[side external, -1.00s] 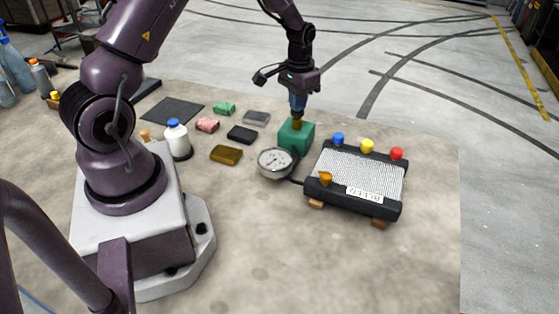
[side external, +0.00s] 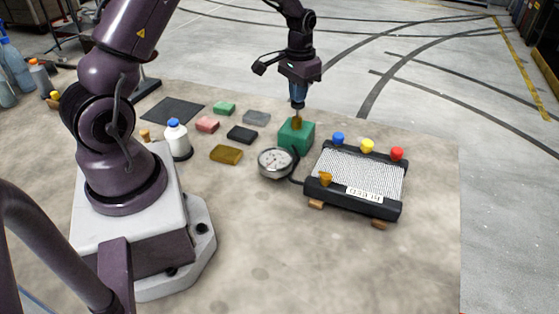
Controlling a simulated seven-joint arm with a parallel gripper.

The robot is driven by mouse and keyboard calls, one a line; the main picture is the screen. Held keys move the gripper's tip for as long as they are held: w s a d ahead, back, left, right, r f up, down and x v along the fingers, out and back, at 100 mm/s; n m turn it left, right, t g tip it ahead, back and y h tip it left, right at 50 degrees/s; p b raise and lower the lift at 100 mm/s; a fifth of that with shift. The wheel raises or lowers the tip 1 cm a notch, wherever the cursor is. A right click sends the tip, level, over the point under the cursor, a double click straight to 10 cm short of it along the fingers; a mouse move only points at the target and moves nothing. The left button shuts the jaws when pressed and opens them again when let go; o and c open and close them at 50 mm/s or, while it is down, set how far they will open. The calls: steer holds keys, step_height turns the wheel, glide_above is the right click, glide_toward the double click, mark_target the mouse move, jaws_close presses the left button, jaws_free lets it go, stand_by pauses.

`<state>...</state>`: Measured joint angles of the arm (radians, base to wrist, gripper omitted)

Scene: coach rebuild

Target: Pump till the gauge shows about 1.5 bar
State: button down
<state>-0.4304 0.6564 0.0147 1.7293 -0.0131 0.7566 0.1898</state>
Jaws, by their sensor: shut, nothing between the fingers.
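A green pump block (side external: 294,138) with a brass-coloured plunger (side external: 297,122) on top stands near the middle of the work surface. A round gauge (side external: 275,162) with a white dial sits just in front of it; its needle is too small to read exactly. A dark hose runs from the gauge to a black-framed radiator (side external: 362,175) with a label reading BLEED. My gripper (side external: 298,107) points down directly above the plunger, shut and empty. I cannot tell whether the fingertips touch the plunger.
Blue (side external: 338,138), yellow (side external: 367,146), red (side external: 397,153) and orange (side external: 325,178) caps sit on the radiator. Several coloured blocks and a white bottle (side external: 177,140) stand left of the pump. The front of the surface is clear.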

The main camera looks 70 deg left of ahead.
steer(key=shift+r, duration=3.55)
steer(key=shift+f, duration=2.55)
steer(key=shift+f, duration=0.1)
